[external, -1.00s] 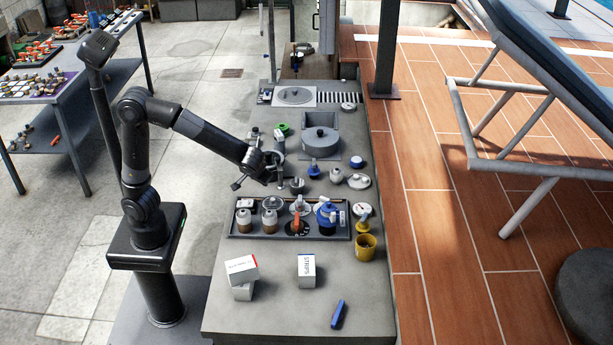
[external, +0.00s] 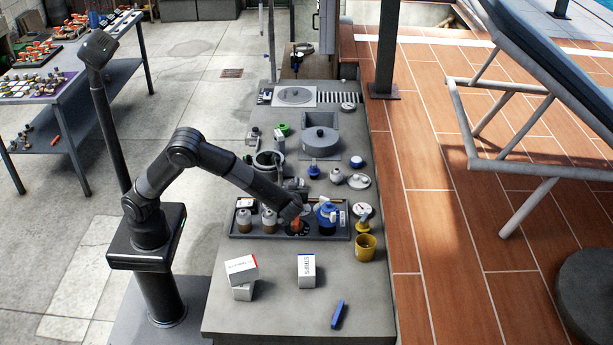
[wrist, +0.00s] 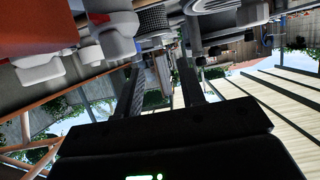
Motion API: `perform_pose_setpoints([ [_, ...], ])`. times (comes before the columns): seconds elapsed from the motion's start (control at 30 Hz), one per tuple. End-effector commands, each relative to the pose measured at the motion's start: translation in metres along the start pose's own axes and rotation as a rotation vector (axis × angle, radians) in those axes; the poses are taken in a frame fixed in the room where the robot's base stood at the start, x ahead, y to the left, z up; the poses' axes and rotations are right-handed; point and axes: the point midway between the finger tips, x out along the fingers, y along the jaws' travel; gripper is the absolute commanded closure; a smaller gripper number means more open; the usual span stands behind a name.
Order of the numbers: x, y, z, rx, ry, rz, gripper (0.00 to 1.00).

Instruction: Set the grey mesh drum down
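My gripper (wrist: 159,66) shows in the wrist view with its two dark fingers apart and a gap between them; I see nothing clasped there. In the external view my gripper (external: 294,189) is low over the back edge of the long grey tray, partly hidden by my own wrist. A ribbed grey round piece (wrist: 152,20) lies beyond the fingertips in the wrist view; I cannot tell whether it is the grey mesh drum. I cannot pick out the drum surely in the external view, where my arm covers part of the bench.
The tray (external: 240,236) holds jars and a blue pot (external: 327,214). A round grey open housing (external: 268,158) stands behind my arm. A yellow cup (external: 366,247), boxes (external: 307,270) and a blue tool (external: 338,314) are nearer. The front of the bench is mostly clear.

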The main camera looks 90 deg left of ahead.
Motion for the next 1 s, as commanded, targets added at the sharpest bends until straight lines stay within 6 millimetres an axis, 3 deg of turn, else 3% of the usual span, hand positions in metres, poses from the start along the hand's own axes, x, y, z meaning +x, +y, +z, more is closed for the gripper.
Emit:
perform_pose_setpoints([
  [0.1, 0.021, -0.001, 0.0, 0.001, -0.001, -0.004, 0.64],
  [0.37, 0.043, 0.001, -0.001, 0.0, -0.002, -0.003, 0.64],
  [0.6, 0.078, 0.004, -0.002, 0.001, -0.002, -0.002, 0.64],
  [0.87, 0.082, 0.004, -0.002, 0.002, -0.002, 0.0, 0.64],
  [1.0, 0.082, 0.004, -0.002, 0.001, -0.002, 0.0, 0.74],
])
